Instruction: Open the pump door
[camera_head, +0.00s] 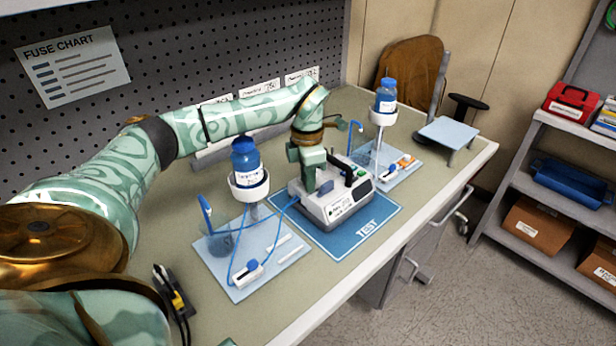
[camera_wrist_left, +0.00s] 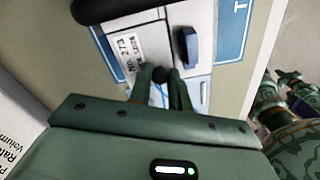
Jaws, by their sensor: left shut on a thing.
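The infusion pump (camera_head: 338,207), a white-grey box with a dark handle, sits on the blue TEST mat (camera_head: 338,237) on the bench. My left gripper (camera_head: 325,186) reaches down over the pump's left part; it also shows in the left wrist view (camera_wrist_left: 163,82). Its fingers are shut on a small dark knob (camera_wrist_left: 159,74) on the pump, between a label plate (camera_wrist_left: 124,50) and a blue lever (camera_wrist_left: 190,47). The fingers hide much of the knob, and I cannot tell whether the door stands open.
An IV stand with a blue bottle (camera_head: 245,155) stands left of the pump, with blue tubing running to it. A second blue bottle (camera_head: 386,96) stands behind right. A black and yellow tool (camera_head: 173,292) lies at front left. Bench space at far right is partly clear.

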